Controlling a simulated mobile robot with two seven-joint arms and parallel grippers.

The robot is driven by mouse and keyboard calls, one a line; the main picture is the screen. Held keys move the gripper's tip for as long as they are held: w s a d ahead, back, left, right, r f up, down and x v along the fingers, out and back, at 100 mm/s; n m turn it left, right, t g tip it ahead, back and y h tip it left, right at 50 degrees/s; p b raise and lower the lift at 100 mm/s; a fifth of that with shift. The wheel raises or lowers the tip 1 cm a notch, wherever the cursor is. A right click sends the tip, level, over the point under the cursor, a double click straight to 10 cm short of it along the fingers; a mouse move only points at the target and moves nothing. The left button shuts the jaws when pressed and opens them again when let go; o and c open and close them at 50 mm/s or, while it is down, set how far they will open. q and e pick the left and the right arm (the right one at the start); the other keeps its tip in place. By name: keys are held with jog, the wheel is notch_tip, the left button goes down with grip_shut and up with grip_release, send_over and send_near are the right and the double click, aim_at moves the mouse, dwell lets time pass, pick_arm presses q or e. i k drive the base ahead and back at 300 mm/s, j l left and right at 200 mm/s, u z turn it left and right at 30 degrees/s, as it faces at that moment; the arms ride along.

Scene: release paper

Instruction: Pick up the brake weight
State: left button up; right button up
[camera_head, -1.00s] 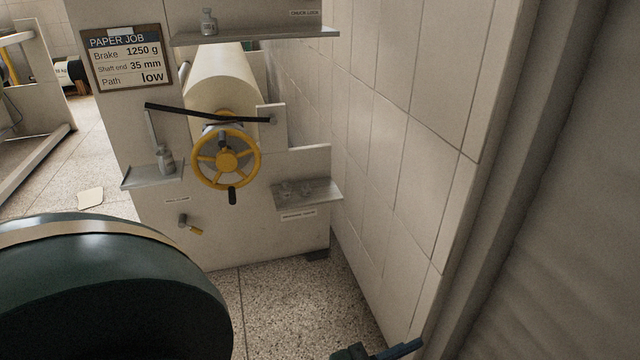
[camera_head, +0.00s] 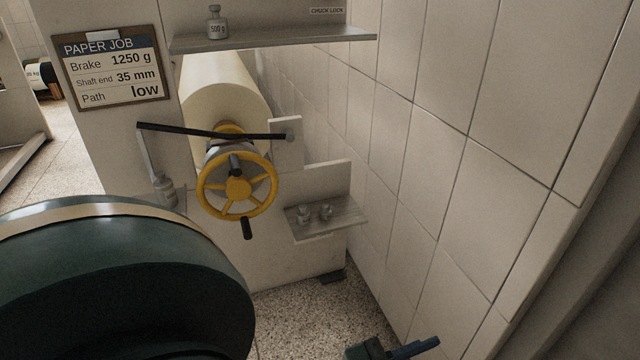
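A silver weight marked 500 g (camera_head: 214,24) stands upright on the upper shelf (camera_head: 270,40). Two small metal weights, one on the left (camera_head: 304,215) and one on the right (camera_head: 326,212), stand on the lower right shelf (camera_head: 335,226). Another metal weight (camera_head: 165,190) is at the lower left, below the left end of the black brake lever (camera_head: 205,131). Part of my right gripper (camera_head: 392,349) shows at the bottom edge, well in front of the shelves and apart from every weight. Its opening cannot be made out. My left gripper is out of view.
A paper roll (camera_head: 222,95) sits behind a yellow handwheel (camera_head: 238,188) with a black handle. A job board (camera_head: 115,68) reads Brake 1250 g, Shaft end 35 mm, Path low. A tiled wall (camera_head: 420,150) closes the right side. A large dark green rounded shape blocks the lower left.

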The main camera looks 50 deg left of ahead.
aim_at(325, 213)
jog(key=j, duration=1.35)
jog(key=i+j, duration=0.4)
jog(key=i, duration=0.1)
